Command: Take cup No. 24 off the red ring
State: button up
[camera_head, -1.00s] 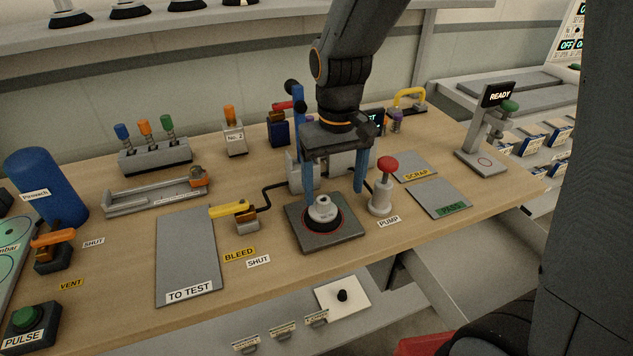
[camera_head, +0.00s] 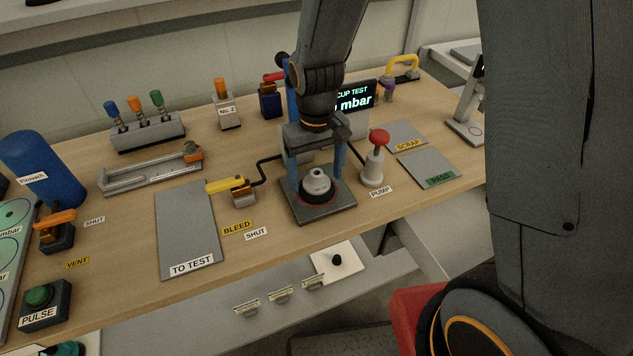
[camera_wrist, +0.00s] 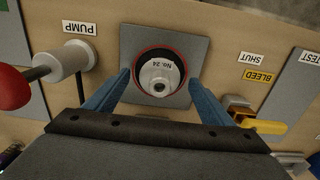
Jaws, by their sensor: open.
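Cup No. 24 (camera_wrist: 160,76) is a pale grey fitting with a dark rubber skirt. It sits upright on the red ring (camera_wrist: 150,49) of a dark square plate, and it also shows in the head view (camera_head: 317,183). The red ring is mostly hidden under the cup. My gripper (camera_wrist: 158,82) is open, with its blue fingers pointing towards the plate, one on each side of the cup in the wrist view. I see a gap between each finger and the cup. In the head view my gripper (camera_head: 318,180) is above and behind the cup.
The red-knobbed pump (camera_head: 375,160) stands right of the plate, and the yellow-handled bleed valve (camera_head: 232,188) left. A cup-test display (camera_head: 355,98) stands behind. The TO TEST (camera_head: 186,225), SCRAP (camera_head: 403,136) and PASS (camera_head: 428,168) pads are bare.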

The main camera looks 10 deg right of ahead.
jog(key=shift+f, duration=0.15)
jog(key=c, duration=1.2)
jog(key=shift+r, duration=0.2)
